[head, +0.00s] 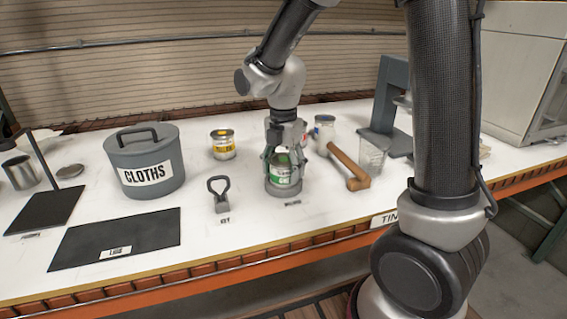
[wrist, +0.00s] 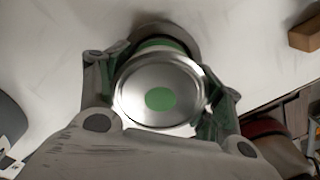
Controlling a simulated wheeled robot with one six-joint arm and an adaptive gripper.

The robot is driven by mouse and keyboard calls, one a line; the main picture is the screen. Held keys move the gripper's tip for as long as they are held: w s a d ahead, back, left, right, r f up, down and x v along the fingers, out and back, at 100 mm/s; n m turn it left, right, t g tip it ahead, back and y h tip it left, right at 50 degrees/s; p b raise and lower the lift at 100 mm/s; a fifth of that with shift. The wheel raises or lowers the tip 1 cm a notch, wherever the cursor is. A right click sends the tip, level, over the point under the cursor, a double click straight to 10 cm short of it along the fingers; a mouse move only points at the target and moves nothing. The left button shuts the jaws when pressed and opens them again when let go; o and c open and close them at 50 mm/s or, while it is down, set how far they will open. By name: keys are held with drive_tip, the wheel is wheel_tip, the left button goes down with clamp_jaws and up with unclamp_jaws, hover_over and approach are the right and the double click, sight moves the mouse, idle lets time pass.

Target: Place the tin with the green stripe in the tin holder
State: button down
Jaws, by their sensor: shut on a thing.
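The tin with the green stripe (head: 284,171) is upright between the fingers of my gripper (head: 284,160), which is shut on it from above. In the wrist view the tin's silver lid (wrist: 158,92) with a green dot fills the space between my gripper's fingers (wrist: 157,85). The tin holder (head: 284,189) is a grey round base directly under the tin. Its grey rim also shows behind the tin in the wrist view (wrist: 162,31). The tin appears to be in or just above the holder; the fingers hide whether it rests on the bottom.
A yellow-striped tin (head: 222,146) and a blue-striped tin (head: 324,128) stand behind. A wooden-handled tool (head: 347,167) and a clear cup (head: 372,157) are to the right. A grey CLOTHS pot (head: 145,163), a black mat (head: 120,240) and a small looped tool (head: 220,196) are to the left.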

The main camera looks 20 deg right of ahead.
drive_tip(key=shift+f, duration=0.15)
drive_tip(key=shift+c, duration=1.3)
unclamp_jaws()
wheel_tip(320, 180, up, 12)
drive_tip(key=shift+r, duration=0.2)
drive_tip(key=s+d+r+m+t, duration=0.1)
drive_tip(key=s+d+m+t, duration=0.1)
drive_tip(key=s+d+m, duration=0.5)
drive_tip(key=s+d+r+m+t, duration=0.1)
drive_tip(key=s+d+m, duration=0.7)
drive_tip(key=m, duration=1)
drive_tip(key=s+t, duration=0.1)
drive_tip(key=s, duration=0.3)
